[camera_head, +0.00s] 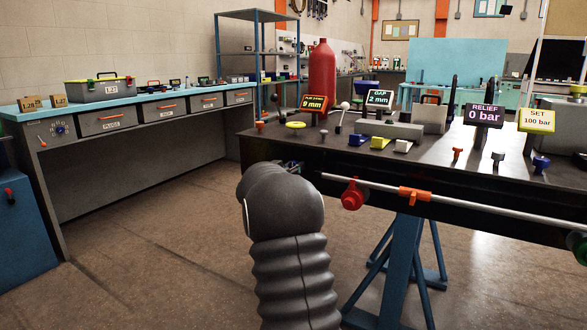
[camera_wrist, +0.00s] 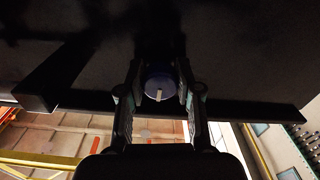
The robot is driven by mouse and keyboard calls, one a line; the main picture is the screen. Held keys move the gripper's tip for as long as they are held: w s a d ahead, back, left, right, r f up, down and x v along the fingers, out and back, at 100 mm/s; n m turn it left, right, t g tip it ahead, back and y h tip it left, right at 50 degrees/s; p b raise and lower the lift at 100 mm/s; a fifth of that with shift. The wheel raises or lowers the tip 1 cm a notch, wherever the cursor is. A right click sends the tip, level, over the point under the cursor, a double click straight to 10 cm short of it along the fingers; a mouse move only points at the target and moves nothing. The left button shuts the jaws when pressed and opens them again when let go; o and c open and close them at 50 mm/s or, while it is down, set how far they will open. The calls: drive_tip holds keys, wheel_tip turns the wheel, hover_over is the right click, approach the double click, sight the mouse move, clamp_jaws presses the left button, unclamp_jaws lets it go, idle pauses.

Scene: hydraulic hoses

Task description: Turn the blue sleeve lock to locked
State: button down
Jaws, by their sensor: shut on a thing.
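In the wrist view, the blue sleeve lock (camera_wrist: 159,84) is a round, dark blue cap with a short pale mark on its face. It sits close against the dark underside or front of the bench. My gripper (camera_wrist: 160,92) has one finger on each side of it and is shut on it. The pale mark points roughly down in the picture. In the head view my dark arm hides most of the gripper (camera_head: 291,167), and only a bit shows at the bench front. The sleeve lock cannot be made out there.
A dark bench (camera_head: 460,190) with a front pipe (camera_head: 470,213) stands ahead. A red valve knob (camera_head: 352,194) and an orange clamp (camera_head: 414,194) are to the right of my arm. Signs and small fittings stand on top. The floor at left (camera_head: 150,250) is clear.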

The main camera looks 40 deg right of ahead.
drive_tip(key=shift+m, duration=0.4)
drive_tip(key=m+b, duration=0.1)
drive_tip(key=m, duration=0.3)
drive_tip(key=m+b, duration=0.2)
drive_tip(key=m, duration=0.2)
drive_tip(key=shift+w+f+m, duration=0.1)
drive_tip(key=shift+m, duration=0.2)
drive_tip(key=m+b, duration=0.2)
drive_tip(key=m, duration=0.2)
drive_tip(key=shift+m+b, duration=1.25)
drive_tip(key=shift+m, duration=1.15)
drive_tip(key=c, duration=0.8)
unclamp_jaws()
drive_tip(key=shift+o, duration=0.2)
